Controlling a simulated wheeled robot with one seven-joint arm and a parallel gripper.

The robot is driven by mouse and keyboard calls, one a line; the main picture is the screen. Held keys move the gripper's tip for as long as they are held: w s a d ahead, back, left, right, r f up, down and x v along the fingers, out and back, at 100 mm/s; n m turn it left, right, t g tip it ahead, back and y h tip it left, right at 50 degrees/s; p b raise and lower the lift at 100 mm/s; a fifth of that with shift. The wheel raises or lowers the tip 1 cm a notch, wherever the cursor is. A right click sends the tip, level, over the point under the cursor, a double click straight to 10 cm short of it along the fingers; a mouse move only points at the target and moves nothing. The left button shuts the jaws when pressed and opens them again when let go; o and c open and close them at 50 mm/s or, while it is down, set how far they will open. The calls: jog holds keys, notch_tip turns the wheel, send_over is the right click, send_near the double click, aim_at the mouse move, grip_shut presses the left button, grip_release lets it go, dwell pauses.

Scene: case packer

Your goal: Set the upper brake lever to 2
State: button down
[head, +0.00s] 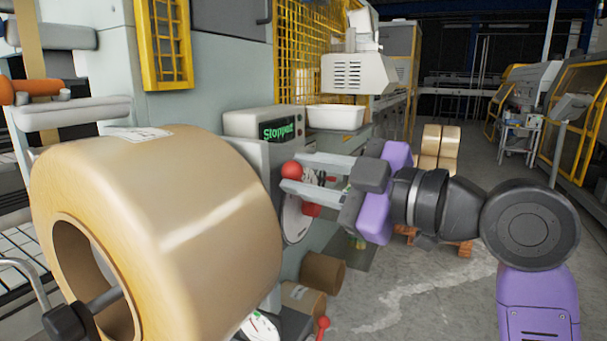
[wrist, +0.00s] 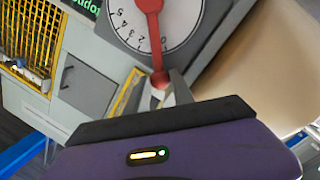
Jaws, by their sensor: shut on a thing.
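The upper brake lever (wrist: 153,28) is red with a ball knob (wrist: 160,79); it crosses a white numbered dial (wrist: 178,22). In the wrist view its arm points down toward my gripper (wrist: 163,88), which is shut on the knob. The digits up to 5 run up the dial to the left of the lever; the lever lies near the low end, exact reading unclear.
A large brown tape roll (head: 200,200) fills the left foreground beside the dial. A lower lever with a red knob (head: 323,323) and its dial (head: 262,328) are below. A green display (head: 278,130) reads "Stopped". Open floor (head: 400,310) lies to the right.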

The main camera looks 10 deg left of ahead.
jog(key=shift+w+d+r+m+g+p, duration=0.15)
jog(key=shift+w+d+r+m+p, duration=0.2)
jog(key=shift+w+m+p, duration=0.45)
jog(key=shift+w+d+r+m+g+p, duration=0.2)
jog(key=shift+w+r+m+p, duration=0.25)
jog(key=shift+w+m+p, duration=0.4)
jog(key=shift+w+d+r+m+g+p, duration=0.15)
jog(key=shift+w+d+r+m+p, duration=0.3)
jog(key=shift+m, duration=0.5)
jog(key=shift+w+a+h, duration=0.1)
jog(key=shift+w+h, duration=0.1)
jog(key=shift+h, duration=0.1)
jog(key=c, duration=1.1)
grip_release()
jog(key=shift+f, duration=0.1)
